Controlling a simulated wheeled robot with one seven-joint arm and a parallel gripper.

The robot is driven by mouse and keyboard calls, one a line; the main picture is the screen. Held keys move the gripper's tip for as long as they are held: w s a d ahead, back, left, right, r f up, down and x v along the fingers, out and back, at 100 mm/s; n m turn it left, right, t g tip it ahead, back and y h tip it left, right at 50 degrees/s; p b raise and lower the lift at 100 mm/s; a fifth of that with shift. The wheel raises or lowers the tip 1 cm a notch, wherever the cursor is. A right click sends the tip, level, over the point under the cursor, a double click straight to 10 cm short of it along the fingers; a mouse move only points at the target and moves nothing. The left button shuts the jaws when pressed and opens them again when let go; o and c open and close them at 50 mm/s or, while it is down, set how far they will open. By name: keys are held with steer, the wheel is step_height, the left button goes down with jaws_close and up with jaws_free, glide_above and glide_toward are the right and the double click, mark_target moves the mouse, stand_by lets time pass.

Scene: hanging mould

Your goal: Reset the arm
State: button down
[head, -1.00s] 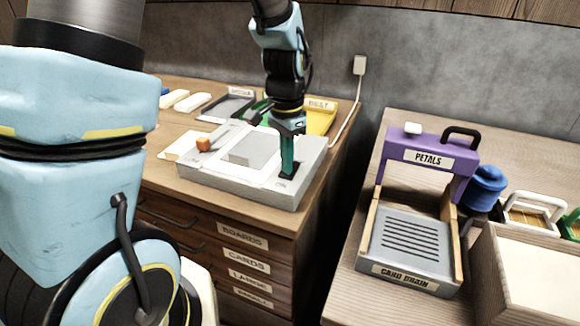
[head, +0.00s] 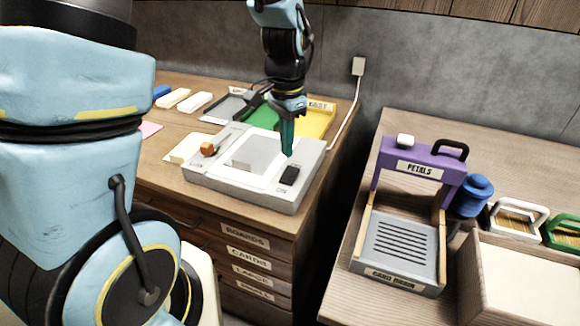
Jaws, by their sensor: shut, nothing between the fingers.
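My gripper (head: 288,152) hangs from my arm, pointing down, with its teal fingers shut and nothing between them. It is above the right side of a light grey machine (head: 250,190) on the wooden counter. A black switch (head: 289,175) on the machine's right side is just below the fingertips, and a gap seems to show between them. An orange knob (head: 207,148) sits at the machine's left.
Behind the machine are a grey tray (head: 228,104), a green tray (head: 262,117) and a yellow tray (head: 316,122). On the right counter stand a purple frame marked PETALS (head: 420,166), a blue container (head: 474,195) and a wooden box (head: 510,285). A gap separates the two counters.

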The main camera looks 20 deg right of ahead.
stand_by(0.3)
steer(key=a+r+n+t, duration=0.1)
steer(key=a+r+n, duration=0.2)
steer(key=a+n, duration=1)
steer(key=a, duration=1)
steer(key=shift+s+r+t, duration=0.15)
steer(key=shift+s+t, duration=0.15)
steer(key=shift+s, duration=0.1)
